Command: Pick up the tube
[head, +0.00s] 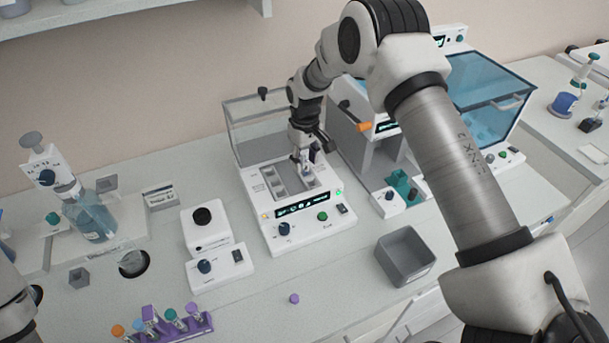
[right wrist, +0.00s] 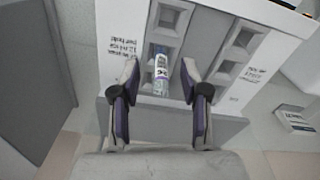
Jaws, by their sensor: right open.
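The tube (right wrist: 161,70), clear with a printed label and bluish marks, sits in a slot of the white device (head: 268,236) with grey wells. My right gripper (head: 306,160) is over the back part of this device, pointing down. In the right wrist view my right gripper (right wrist: 159,86) is open, with one finger on each side of the tube and a gap on both sides. In the head view the tube is mostly hidden by the gripper. My left gripper is not in view.
A clear raised lid (head: 262,120) stands behind the device. A blue-lidded machine (head: 490,100) is at the right. A grey open bin (head: 405,256) stands front right. A purple rack (head: 185,331) holds several capped tubes. A loose purple cap (head: 294,298) lies on the bench.

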